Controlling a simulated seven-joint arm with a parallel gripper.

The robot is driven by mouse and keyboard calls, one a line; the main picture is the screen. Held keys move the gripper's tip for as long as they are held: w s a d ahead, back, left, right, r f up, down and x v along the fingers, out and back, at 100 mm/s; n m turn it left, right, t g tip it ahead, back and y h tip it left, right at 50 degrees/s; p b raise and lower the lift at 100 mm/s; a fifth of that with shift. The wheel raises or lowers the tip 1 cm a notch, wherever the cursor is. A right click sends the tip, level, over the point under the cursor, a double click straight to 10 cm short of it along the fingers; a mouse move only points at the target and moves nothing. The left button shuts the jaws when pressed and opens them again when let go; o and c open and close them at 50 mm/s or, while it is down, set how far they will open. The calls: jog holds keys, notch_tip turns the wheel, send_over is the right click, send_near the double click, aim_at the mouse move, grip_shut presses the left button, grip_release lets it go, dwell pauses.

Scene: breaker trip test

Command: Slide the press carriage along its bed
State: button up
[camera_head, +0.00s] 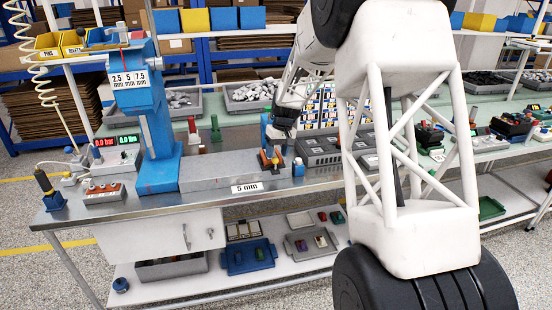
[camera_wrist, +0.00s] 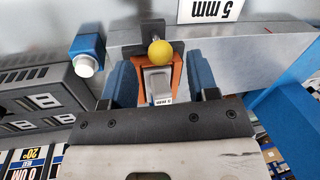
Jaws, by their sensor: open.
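The press carriage (camera_head: 270,158) is a small orange holder with a dark plate and a yellow ball knob, near the right end of the grey press bed (camera_head: 215,172). In the wrist view the carriage (camera_wrist: 172,80) holds a grey piece with a small "5 mm" label. The bed (camera_wrist: 240,40) runs across behind it. My gripper (camera_wrist: 160,82) is open, its blue fingers on either side of the carriage; I cannot tell if they touch it. In the head view my gripper (camera_head: 283,128) is small and partly hidden above the carriage.
The blue press column (camera_head: 155,125) stands at the bed's left end. A blue block (camera_head: 298,167) with a white cap stands at its right end. A dark grey slotted tray (camera_head: 330,148) lies right of the bed. The bed top between column and carriage is clear.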

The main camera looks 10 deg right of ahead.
jog(key=shift+a+f, duration=0.25)
jog(key=shift+f, duration=1.05)
jog(key=shift+c, duration=0.4)
grip_shut()
